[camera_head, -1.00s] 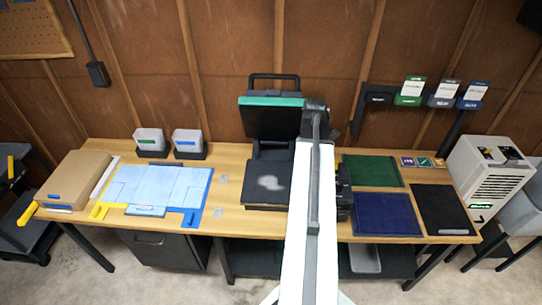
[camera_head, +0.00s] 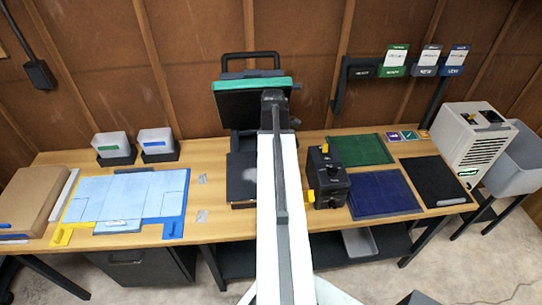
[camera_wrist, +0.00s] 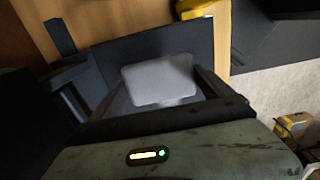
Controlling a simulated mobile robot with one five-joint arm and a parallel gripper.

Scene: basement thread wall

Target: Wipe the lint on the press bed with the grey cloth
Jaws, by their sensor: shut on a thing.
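The press bed (camera_head: 243,190) is a dark slab on the bench below the raised platen (camera_head: 240,101). A small part of the pale lint patch (camera_head: 250,174) shows on it beside my arm. My arm covers the right part of the bed. My gripper (camera_wrist: 160,95) is hidden in the head view. In the wrist view its dark fingers are closed about a light grey, rounded piece, which looks like the grey cloth (camera_wrist: 160,78). A dark panel lies behind the cloth. I cannot tell whether the cloth touches any surface.
A black box with yellow parts (camera_head: 328,178) stands right of my arm. Green (camera_head: 362,150), navy (camera_head: 382,194) and black (camera_head: 436,182) mats lie further right. A light blue sheet (camera_head: 125,196) lies left.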

